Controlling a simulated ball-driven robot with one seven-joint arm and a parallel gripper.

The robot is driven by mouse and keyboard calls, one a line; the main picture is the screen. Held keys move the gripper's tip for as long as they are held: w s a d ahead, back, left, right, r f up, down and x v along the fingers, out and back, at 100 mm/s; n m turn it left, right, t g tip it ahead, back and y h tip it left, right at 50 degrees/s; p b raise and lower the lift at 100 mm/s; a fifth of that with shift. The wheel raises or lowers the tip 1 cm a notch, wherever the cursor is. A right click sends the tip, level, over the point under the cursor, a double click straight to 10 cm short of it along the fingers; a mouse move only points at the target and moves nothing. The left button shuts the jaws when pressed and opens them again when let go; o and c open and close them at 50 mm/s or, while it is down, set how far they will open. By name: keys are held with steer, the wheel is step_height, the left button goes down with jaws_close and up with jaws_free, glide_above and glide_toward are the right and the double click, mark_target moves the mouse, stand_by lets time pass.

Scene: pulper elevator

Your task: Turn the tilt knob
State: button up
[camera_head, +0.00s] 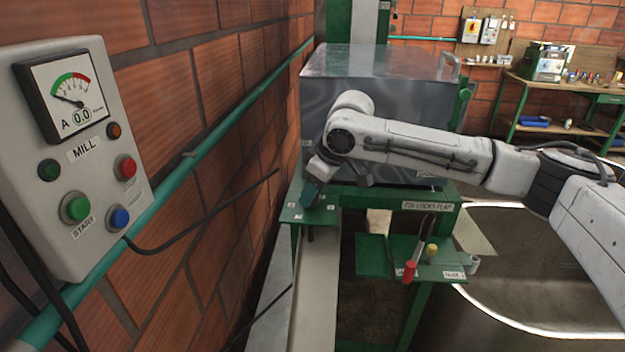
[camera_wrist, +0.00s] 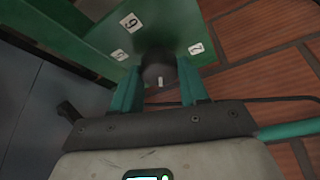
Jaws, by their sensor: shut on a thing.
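The tilt knob (camera_wrist: 154,66) is dark and round, with a short white mark on its near side in the wrist view. It sits on a green plate (camera_wrist: 180,22) with white number labels around it. My gripper (camera_wrist: 160,86) has its two teal fingers on either side of the knob and is shut on it. In the head view my gripper (camera_head: 311,190) reaches down to the green plate (camera_head: 294,213) beside the brick wall. The gripper hides the knob there.
A grey MILL control box (camera_head: 75,155) is on the brick wall at left. A metal-clad machine (camera_head: 385,85) stands behind my arm. A red-handled lever (camera_head: 409,271) and a yellow knob (camera_head: 432,250) are right of the plate. A steel basin (camera_head: 540,325) lies at lower right.

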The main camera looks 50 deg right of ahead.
steer(key=n+p, duration=0.1)
steer(key=n, duration=0.1)
steer(key=n+y, duration=0.1)
steer(key=n, duration=0.1)
steer(key=shift+g+y+p, duration=0.3)
steer(key=shift+g+p, duration=0.1)
steer(key=shift+w+d+n+g+y, duration=0.15)
steer(key=shift+n+g+y, duration=0.3)
steer(key=shift+n, duration=1.15)
steer(key=o, duration=1)
steer(key=shift+o, duration=0.2)
steer(key=shift+d+r, duration=0.1)
steer(key=b+v, duration=0.2)
steer(key=v, duration=0.8)
steer(key=shift+r, duration=0.3)
